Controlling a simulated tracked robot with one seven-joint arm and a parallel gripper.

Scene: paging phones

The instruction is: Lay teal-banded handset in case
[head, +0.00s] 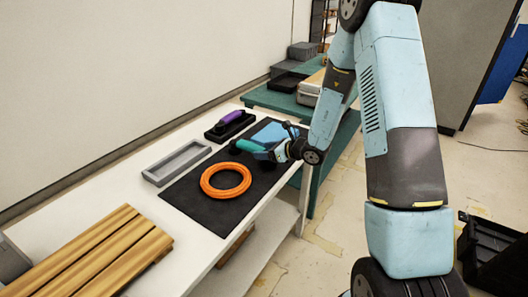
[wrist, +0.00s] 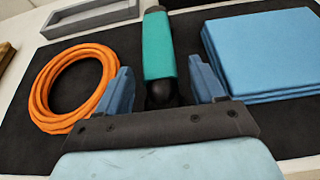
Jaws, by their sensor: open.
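The teal-banded handset (head: 253,146) lies on the black mat, with a teal middle and black ends. It also shows in the wrist view (wrist: 158,45), pointing away from me, its near black end between my fingers. My gripper (wrist: 163,85) is open, with one blue finger on each side of that end and visible gaps. In the head view my gripper (head: 268,153) is low at the handset's right end, hiding part of it. An empty grey open case (head: 177,162) lies on the white table left of the mat; its near edge shows in the wrist view (wrist: 92,17).
An orange cable coil (head: 226,180) lies on the mat (head: 197,205) near the handset. A blue folded stack (wrist: 265,50) lies right of my gripper. A purple handset (head: 233,117) rests in a black tray (head: 217,133) behind. Wooden slats (head: 100,250) cover the table's near end.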

